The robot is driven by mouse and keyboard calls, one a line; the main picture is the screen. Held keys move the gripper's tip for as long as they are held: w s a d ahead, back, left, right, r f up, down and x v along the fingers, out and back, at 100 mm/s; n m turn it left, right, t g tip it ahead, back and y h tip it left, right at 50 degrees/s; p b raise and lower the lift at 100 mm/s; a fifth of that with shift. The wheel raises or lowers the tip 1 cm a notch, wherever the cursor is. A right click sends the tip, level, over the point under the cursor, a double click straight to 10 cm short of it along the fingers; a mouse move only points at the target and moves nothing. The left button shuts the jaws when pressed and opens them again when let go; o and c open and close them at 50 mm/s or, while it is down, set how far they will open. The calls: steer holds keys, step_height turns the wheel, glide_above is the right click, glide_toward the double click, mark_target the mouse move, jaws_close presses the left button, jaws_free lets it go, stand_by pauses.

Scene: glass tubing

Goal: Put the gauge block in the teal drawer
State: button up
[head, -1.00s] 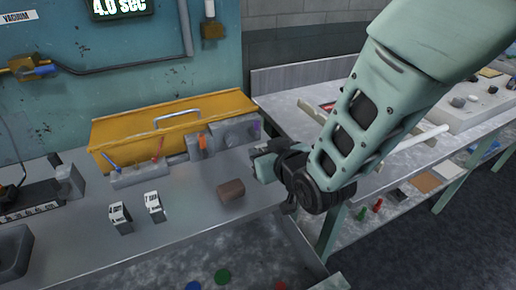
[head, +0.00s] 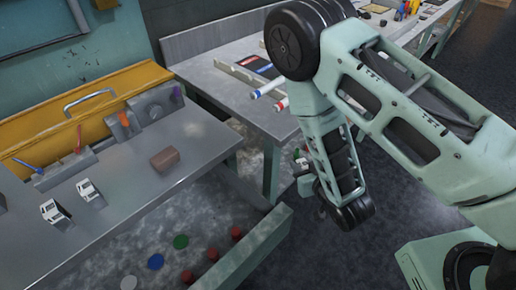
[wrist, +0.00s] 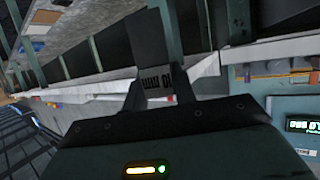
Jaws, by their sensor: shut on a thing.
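My gripper (head: 304,172) hangs low at the end of my arm, right of the near bench, small and partly hidden by my wrist in the head view. In the wrist view its dark fingers (wrist: 157,92) are shut on a dark grey block with white markings (wrist: 157,76), which appears to be the gauge block. The block is held clear of the benches.
The near bench (head: 130,212) carries a yellow toolbox (head: 35,122), a brown block (head: 165,159) and two white-faced pieces (head: 88,190). A second bench (head: 225,85) stands behind. Open floor lies centre right.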

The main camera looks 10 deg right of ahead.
steer(key=s+d+f+m+h, duration=0.2)
steer(key=s+d+f, duration=0.1)
steer(key=d+f, duration=0.6)
steer(key=d, duration=0.4)
steer(key=shift+s+h, duration=0.35)
steer(key=shift+h, duration=0.05)
